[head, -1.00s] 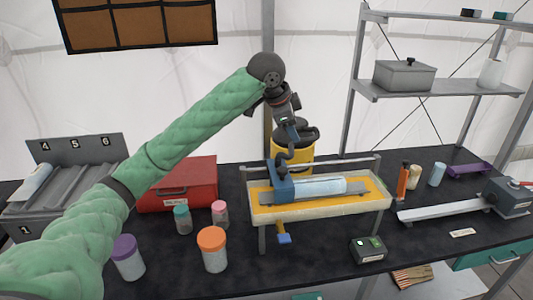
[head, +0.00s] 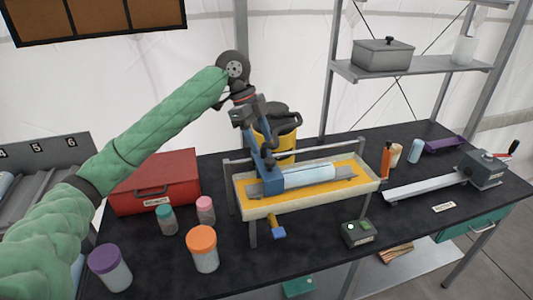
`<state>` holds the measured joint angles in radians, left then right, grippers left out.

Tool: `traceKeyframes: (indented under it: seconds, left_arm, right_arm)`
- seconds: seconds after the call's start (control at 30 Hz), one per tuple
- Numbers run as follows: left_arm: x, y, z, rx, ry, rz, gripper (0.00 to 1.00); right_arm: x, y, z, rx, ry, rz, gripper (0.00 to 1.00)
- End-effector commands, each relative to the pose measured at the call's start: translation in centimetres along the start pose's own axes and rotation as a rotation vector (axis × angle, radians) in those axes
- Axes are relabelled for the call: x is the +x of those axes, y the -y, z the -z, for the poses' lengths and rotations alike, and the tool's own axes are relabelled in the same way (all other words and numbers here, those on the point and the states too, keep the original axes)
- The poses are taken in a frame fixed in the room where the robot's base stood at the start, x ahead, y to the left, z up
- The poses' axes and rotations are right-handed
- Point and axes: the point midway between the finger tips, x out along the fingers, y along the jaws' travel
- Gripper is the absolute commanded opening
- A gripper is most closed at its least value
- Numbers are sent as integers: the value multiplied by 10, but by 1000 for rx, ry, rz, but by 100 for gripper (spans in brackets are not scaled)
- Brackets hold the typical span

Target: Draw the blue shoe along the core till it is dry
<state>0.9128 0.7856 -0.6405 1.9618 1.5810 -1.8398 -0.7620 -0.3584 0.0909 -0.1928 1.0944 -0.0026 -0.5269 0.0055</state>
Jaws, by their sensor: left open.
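The blue shoe (head: 268,168) sits at the left end of the core (head: 309,174), a pale blue-white cylinder lying along a grey cradle. Both are over a cream tray (head: 312,201) with a yellow floor. My left gripper (head: 250,122) is open, directly above the shoe and close to its upper part. I cannot tell whether its fingers touch the shoe. The shoe hides the core's left end. My right gripper is out of view.
A yellow bucket (head: 284,147) stands behind the tray. A red box (head: 158,184) and several lidded jars, one orange-capped (head: 203,250), stand at left. A small control box (head: 358,233) is in front. An orange-red tube (head: 386,160) stands by the tray's right end.

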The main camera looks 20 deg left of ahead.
Motion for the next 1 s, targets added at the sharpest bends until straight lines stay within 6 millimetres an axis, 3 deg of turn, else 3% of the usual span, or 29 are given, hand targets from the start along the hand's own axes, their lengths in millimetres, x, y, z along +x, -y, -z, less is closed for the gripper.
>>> traceKeyframes:
  seconds: [0.4,0.77,0.87,1.0]
  left_arm:
    - [50,0,1,0,0,-1,52]
    - [57,0,0,-1,1,1,52]
    - [57,0,0,-1,1,1,38]
    - [57,0,0,-1,1,1,10]
  right_arm:
    - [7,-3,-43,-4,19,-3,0]
    - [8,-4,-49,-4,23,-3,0]
    - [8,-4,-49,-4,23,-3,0]
    - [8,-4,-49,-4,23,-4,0]
